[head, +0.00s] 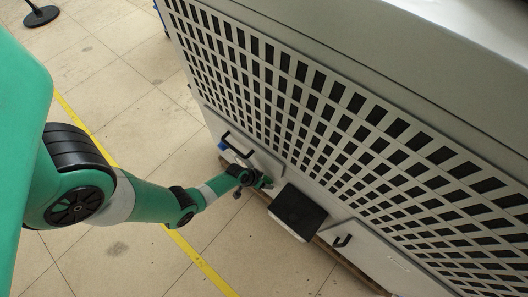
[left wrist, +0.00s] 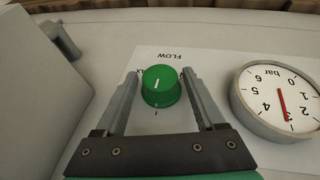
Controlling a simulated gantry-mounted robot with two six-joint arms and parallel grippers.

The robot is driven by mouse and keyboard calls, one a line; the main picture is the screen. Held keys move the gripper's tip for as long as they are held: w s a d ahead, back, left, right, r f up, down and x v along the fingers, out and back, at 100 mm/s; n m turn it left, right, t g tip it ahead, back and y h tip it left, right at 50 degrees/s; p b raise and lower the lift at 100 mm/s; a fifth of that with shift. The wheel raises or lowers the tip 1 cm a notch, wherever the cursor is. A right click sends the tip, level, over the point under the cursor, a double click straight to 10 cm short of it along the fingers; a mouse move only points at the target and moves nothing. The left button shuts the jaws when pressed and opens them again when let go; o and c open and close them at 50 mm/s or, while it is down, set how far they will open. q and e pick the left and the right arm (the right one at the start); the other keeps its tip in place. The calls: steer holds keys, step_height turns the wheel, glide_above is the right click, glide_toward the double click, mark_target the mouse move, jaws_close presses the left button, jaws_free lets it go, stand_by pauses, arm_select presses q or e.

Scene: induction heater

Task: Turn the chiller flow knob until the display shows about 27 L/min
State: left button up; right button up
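The green flow knob (left wrist: 161,87) sits on a pale panel in the left wrist view, under an upside-down FLOW label (left wrist: 180,55). Its white pointer line runs nearly up and down in the picture. My left gripper (left wrist: 160,76) has one finger on each side of the knob. The fingers are apart, with narrow gaps to the knob; I cannot tell whether either touches it. In the head view my left gripper (head: 264,182) is at the lower front of the big grey cabinet (head: 300,53), and the knob is hidden there. No flow display reading is visible. My right gripper is not in view.
A round pressure gauge (left wrist: 280,102) marked bar stands right of the knob, its red needle near 3. A dark-topped box (head: 298,212) juts out beside my left gripper. Black handles (head: 342,240) stick out from the cabinet. Open tiled floor (head: 130,75) lies left.

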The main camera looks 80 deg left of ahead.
arm_select(q)
steer(key=shift+o, duration=0.6)
steer(key=shift+r+p, duration=0.35)
steer(key=p+v, duration=0.8)
steer(key=v, duration=0.3)
